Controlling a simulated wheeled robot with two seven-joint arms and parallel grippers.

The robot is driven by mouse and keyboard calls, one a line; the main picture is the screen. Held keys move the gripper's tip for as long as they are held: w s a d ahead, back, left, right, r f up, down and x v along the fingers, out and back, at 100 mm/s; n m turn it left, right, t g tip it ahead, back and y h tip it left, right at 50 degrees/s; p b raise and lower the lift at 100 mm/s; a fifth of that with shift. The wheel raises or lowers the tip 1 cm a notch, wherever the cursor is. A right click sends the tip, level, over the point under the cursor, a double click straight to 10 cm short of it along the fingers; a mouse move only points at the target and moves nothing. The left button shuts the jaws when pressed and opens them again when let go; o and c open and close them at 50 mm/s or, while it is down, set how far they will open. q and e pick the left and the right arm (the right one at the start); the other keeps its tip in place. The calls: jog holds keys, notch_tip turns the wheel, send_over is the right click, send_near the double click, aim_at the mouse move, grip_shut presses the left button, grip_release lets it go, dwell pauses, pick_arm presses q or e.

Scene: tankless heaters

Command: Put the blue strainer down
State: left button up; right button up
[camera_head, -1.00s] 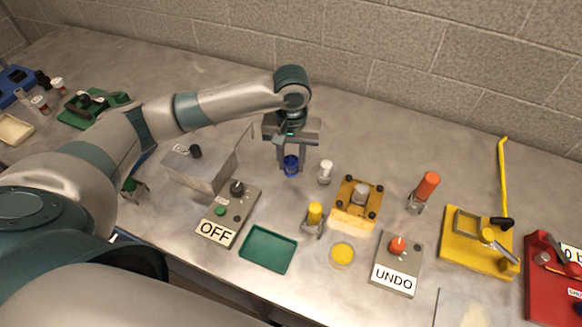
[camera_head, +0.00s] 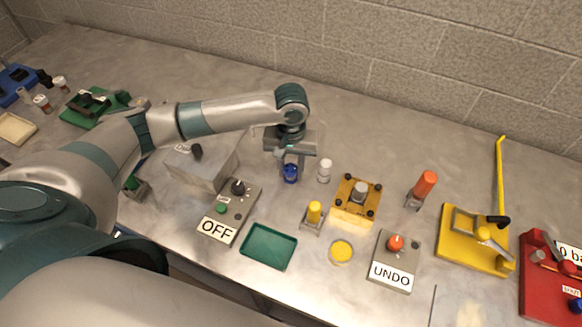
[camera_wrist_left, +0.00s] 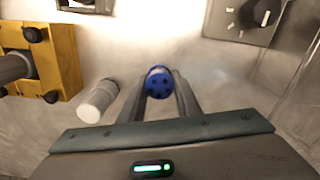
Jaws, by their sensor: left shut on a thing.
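The blue strainer (camera_head: 290,173) is a small blue cylinder at the middle of the bench, left of a white cylinder. My left gripper (camera_head: 291,166) points down and is shut on the strainer. In the left wrist view the strainer (camera_wrist_left: 159,82) sits between the two fingertips, with its round end and dark holes showing. I cannot tell whether its lower end touches the bench. My right gripper is not in view.
The white cylinder (camera_head: 324,171) stands close on the right. A grey box (camera_head: 200,165) and the OFF panel (camera_head: 230,212) are on the left. A yellow fixture (camera_head: 357,199), green tray (camera_head: 268,248) and UNDO box (camera_head: 396,262) are nearer the front. Bench behind is clear.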

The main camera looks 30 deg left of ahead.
aim_at(291, 167)
pick_arm(q)
jog(key=o, duration=1.1)
jog(key=shift+f, duration=0.1)
jog(key=shift+r, duration=0.6)
notch_tip(291, 167, up, 11)
jog(key=b, duration=0.3)
jog(key=shift+o, duration=0.4)
